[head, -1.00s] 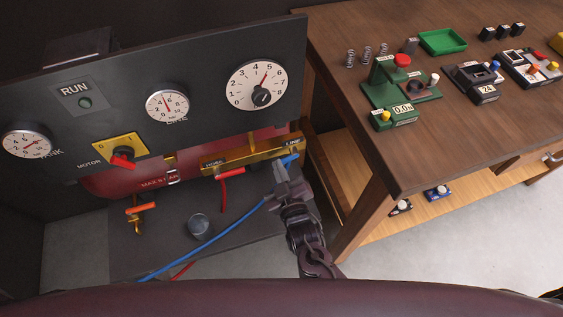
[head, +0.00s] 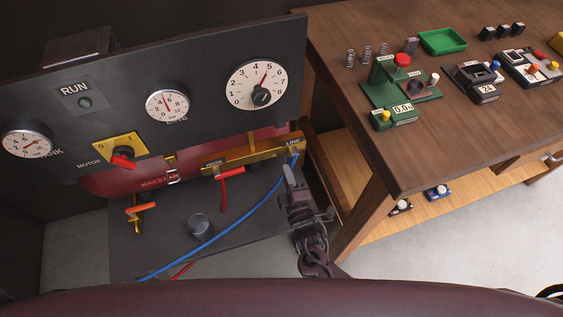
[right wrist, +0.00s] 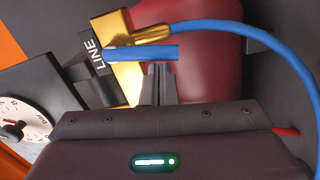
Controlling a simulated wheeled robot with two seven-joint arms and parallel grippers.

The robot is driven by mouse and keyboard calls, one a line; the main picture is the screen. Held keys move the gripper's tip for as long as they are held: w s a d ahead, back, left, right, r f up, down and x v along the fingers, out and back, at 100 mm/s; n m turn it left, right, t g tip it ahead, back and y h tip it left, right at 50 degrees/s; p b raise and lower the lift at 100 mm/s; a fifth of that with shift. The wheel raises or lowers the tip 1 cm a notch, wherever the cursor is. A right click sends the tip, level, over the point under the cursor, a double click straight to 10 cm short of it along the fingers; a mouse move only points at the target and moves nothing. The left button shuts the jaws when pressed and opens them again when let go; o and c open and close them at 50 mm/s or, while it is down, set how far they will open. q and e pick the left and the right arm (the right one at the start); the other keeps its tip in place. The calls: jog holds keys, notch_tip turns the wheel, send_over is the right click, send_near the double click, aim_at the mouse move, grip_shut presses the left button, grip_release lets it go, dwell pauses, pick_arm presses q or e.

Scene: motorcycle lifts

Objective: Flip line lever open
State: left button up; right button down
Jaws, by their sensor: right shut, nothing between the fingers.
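The LINE valve sits at the right end of the brass manifold (head: 258,153), under the gauge panel. Its blue line lever shows in the right wrist view (right wrist: 140,52) as a straight bar beside the LINE label (right wrist: 93,55). A blue hose (right wrist: 225,32) leaves the brass fitting (right wrist: 150,25) beside it. In the head view the lever is hard to tell from the hose. My right gripper (head: 289,174) is shut and empty, just below the LINE valve. In the right wrist view its fingertips (right wrist: 159,68) are right at the lever; I cannot tell whether they touch. My left gripper is not in view.
An orange-handled valve (head: 140,209) and a grey knob (head: 200,226) are further left. The blue hose crosses the dark base. A wooden workbench (head: 420,150) stands close on the right.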

jog(key=shift+w+d+f+n, duration=0.1)
jog(key=shift+d+f+n, duration=0.25)
jog(key=shift+n, duration=0.25)
jog(key=shift+d, duration=0.15)
dwell(0.4)
